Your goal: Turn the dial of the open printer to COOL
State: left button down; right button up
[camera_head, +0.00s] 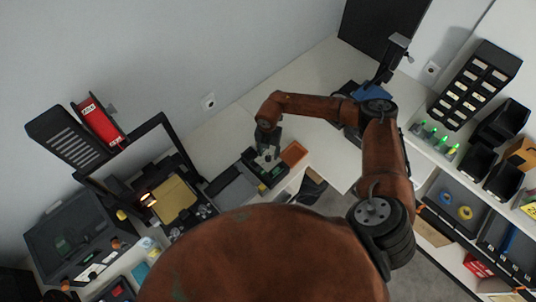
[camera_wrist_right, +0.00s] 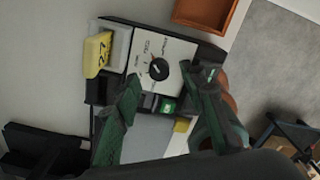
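The open-frame printer (camera_head: 127,155) stands at the left in the head view, with a yellow bed (camera_head: 172,200). A dark control box (camera_head: 262,172) is to its right, under my right gripper (camera_head: 268,156). In the right wrist view, its white panel (camera_wrist_right: 183,50) carries a round black dial (camera_wrist_right: 158,68) with small labels around it. The labels and the dial's setting are too small to read surely. My right gripper (camera_wrist_right: 161,74) is open, its green fingertips on either side of the dial; contact cannot be told. My left gripper is out of view.
A yellow numbered block (camera_wrist_right: 97,54) stands beside the panel. An orange tray (camera_head: 294,153) is just right of the control box. A black open case (camera_head: 75,235) lies at the far left. My own rust-coloured arm part covers the bottom middle. The bench (camera_head: 315,85) beyond is mostly clear.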

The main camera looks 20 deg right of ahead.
aim_at(268, 158)
jog(key=shift+f, duration=1.3)
jog(key=shift+c, duration=0.4)
grip_shut()
